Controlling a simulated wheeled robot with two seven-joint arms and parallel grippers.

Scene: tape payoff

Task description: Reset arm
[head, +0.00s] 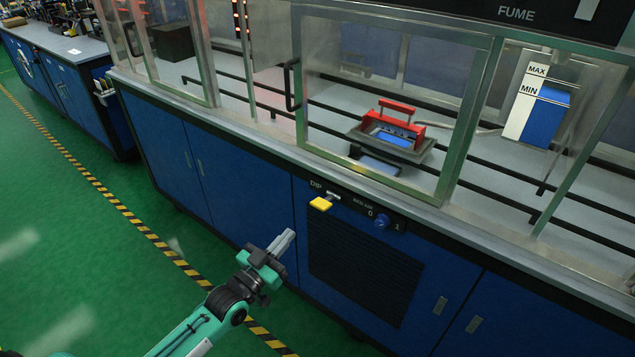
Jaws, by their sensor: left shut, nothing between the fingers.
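My left gripper (283,241) is shut and empty, in front of the blue cabinet and below the DIP control. Its green and black arm comes in from the lower left. A yellow handle (321,203) on a short metal lever sits under the DIP label, up and right of the gripper and apart from it. A blue knob (381,222) marked 0 and 1 is to its right. Behind the glass, a red frame (398,116) stands over a tray (419,155) with blue in it. My right gripper is not in view.
A glass sash with a black handle (292,84) closes the front of the fume cabinet (245,215). A blue-filled gauge tank (541,116) marked MAX and MIN stands at the right. A workbench (60,40) is at the far left. The green floor (60,215) is clear at left.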

